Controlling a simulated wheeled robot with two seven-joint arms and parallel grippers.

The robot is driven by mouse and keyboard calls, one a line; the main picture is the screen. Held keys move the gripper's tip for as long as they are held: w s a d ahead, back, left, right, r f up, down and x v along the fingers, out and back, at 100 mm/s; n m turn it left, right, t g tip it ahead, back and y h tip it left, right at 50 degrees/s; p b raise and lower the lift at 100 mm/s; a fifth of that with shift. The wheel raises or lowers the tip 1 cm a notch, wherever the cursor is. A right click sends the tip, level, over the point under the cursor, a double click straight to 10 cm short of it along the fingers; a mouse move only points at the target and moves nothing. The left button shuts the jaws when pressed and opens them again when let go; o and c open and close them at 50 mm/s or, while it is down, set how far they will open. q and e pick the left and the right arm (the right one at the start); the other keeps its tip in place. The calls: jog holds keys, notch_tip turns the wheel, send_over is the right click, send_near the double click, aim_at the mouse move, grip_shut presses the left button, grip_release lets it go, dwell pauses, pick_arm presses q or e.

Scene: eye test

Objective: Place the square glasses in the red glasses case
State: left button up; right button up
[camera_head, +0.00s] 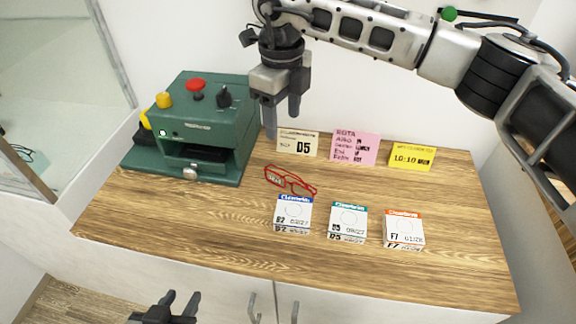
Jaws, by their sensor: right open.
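Red-framed glasses (291,181) lie on the wooden tabletop, right of the green machine and behind the small boxes. Their lenses look roughly rectangular. I see no red glasses case in this view. My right gripper (282,124) hangs above the back of the table, between the green machine and the cards, above and behind the red glasses. It is open and empty, fingers pointing down. My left gripper (178,302) is at the bottom edge, in front of the table. Its two fingers are apart with nothing between them.
A green machine (222,123) with red, yellow and black knobs stands at the back left. Three small labelled boxes (348,220) stand mid-table. White, pink (354,147) and yellow cards line the back. The front tabletop is clear.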

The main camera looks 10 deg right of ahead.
send_over(285, 171)
jog(key=f, duration=0.5)
jog(key=s+f+p, duration=0.1)
jog(key=f, duration=0.2)
jog(key=shift+a+f, duration=0.1)
jog(key=shift+a, duration=0.1)
jog(key=shift+w+d+f+p, duration=0.1)
jog(key=shift+w+f+p, duration=0.05)
jog(key=shift+f, duration=0.85)
jog(key=shift+w+d+f+p, duration=0.1)
jog(key=shift+w+f+p, duration=0.1)
jog(key=shift+f, duration=0.85)
jog(key=shift+w+f+p, duration=0.1)
jog(key=shift+f+p, duration=0.05)
jog(key=shift+f, duration=0.85)
jog(key=c, duration=1.1)
jog(key=shift+r, duration=0.15)
